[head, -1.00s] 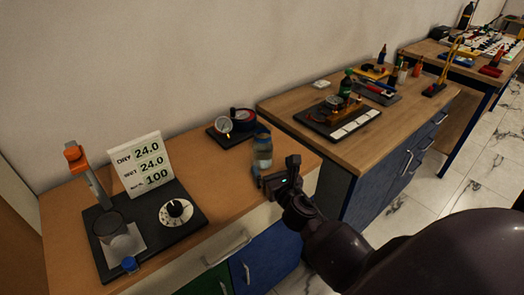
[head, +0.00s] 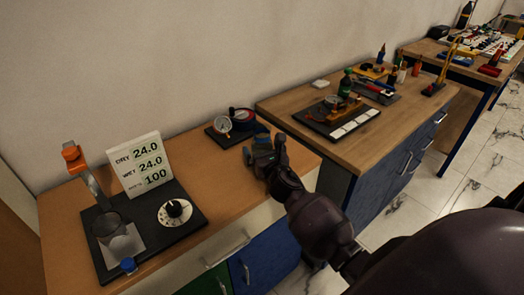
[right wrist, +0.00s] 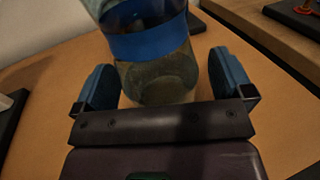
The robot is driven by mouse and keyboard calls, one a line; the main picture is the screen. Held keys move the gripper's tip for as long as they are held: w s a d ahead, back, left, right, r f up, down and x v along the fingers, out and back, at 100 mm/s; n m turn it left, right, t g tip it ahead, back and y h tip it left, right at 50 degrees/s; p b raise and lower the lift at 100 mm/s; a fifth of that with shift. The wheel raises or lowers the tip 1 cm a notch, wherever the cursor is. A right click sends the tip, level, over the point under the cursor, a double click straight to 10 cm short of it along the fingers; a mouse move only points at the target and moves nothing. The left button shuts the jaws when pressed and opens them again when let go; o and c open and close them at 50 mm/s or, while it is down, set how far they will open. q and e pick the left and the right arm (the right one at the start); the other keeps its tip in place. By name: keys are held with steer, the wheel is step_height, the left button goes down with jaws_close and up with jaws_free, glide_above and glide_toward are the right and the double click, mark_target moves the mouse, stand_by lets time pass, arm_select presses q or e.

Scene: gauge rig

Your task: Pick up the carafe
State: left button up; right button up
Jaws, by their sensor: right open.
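The carafe (right wrist: 150,75) is a clear vessel with a blue band, standing upright on the orange-brown bench. In the right wrist view it is between the two blue fingers of my right gripper (right wrist: 163,84), with visible gaps on both sides. In the head view the carafe (head: 262,131) is mostly hidden behind my right gripper (head: 268,156), and only its bluish upper part shows. My right gripper is open around it, low near the bench top. My left gripper is not in view.
A black-based gauge (head: 223,124) stands just behind the carafe. At left is a black panel with a dial (head: 174,210) and a white readout card (head: 141,163). The wooden bench (head: 305,143) at right holds a rig and bottle. The orange-brown bench (head: 230,185) is clear in front.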

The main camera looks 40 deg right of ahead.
steer(key=c, duration=1.2)
steer(key=shift+r, duration=0.15)
steer(key=shift+r, duration=0.15)
steer(key=shift+r+p, duration=0.65)
steer(key=shift+r, duration=0.5)
step_height(320, 180, up, 17)
steer(key=p, duration=0.4)
steer(key=shift+p, duration=0.35)
